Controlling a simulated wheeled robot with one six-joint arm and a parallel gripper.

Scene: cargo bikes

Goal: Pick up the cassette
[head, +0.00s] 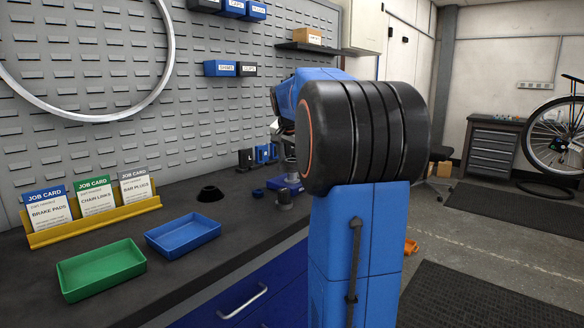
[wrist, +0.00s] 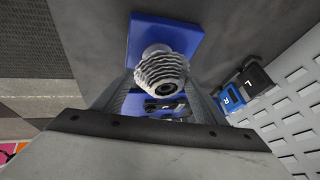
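The cassette (wrist: 161,68) is a silver, ridged stack of sprockets with a dark hole in its end. In the wrist view it sits at upper middle over a flat blue base (wrist: 182,24). My gripper (wrist: 160,96) has its two grey fingers apart, one to each side below the cassette in the picture. I see no clear contact between them and the cassette. In the head view my blue and black arm covers most of this spot. Only the edge of the blue base (head: 289,186) and a small part of the gripper show to its left.
A green tray (head: 101,270), a blue tray (head: 184,235) and a yellow job card holder (head: 95,222) are on the bench's left. A black ring (head: 210,194) and a dark grey part (head: 284,201) stand nearer. Boxes marked R (wrist: 230,98) and L (wrist: 257,77) are beside the pegboard.

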